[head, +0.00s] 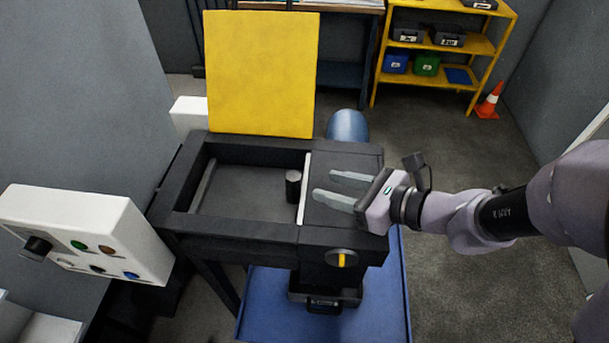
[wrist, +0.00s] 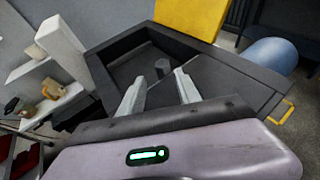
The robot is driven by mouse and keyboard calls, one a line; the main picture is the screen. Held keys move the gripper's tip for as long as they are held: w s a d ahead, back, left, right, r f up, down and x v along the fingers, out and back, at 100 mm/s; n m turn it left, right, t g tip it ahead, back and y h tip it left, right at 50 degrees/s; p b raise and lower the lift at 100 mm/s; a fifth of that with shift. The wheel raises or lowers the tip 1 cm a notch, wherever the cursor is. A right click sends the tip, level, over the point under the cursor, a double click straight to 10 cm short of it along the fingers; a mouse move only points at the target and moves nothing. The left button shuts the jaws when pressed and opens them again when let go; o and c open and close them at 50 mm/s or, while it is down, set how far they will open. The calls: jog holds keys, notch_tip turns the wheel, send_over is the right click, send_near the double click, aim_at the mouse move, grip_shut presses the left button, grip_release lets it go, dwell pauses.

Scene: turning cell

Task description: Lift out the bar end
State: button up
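The bar end is a short dark cylinder (head: 293,186) standing upright inside a black open-topped tray (head: 182,200), close to the tray's right inner wall. It also shows in the wrist view (wrist: 162,68), beyond the fingertips and between them. My gripper (head: 325,185) reaches in from the right above the flat black top beside the tray. Its two pale fingers are spread apart with nothing between them and point left toward the bar end. In the wrist view the fingers (wrist: 155,84) are also apart. The fingertips do not appear to touch the bar end.
A raised yellow panel (head: 262,75) stands behind the tray. A light strip (head: 304,188) edges the tray's right side. A white control box (head: 90,232) is at the left. A blue cylinder (head: 347,126) lies behind. A yellow shelf (head: 440,45) and orange cone (head: 489,101) stand farther back.

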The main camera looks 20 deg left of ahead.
aim_at(295, 177)
jog(key=x, duration=0.3)
jog(key=b+x, duration=0.1)
jog(key=x, duration=0.2)
jog(key=b+x, duration=0.1)
jog(key=x, duration=0.3)
jog(key=shift+w+d+f, duration=0.15)
jog(key=shift+w, duration=0.1)
grip_shut()
dwell(0.8)
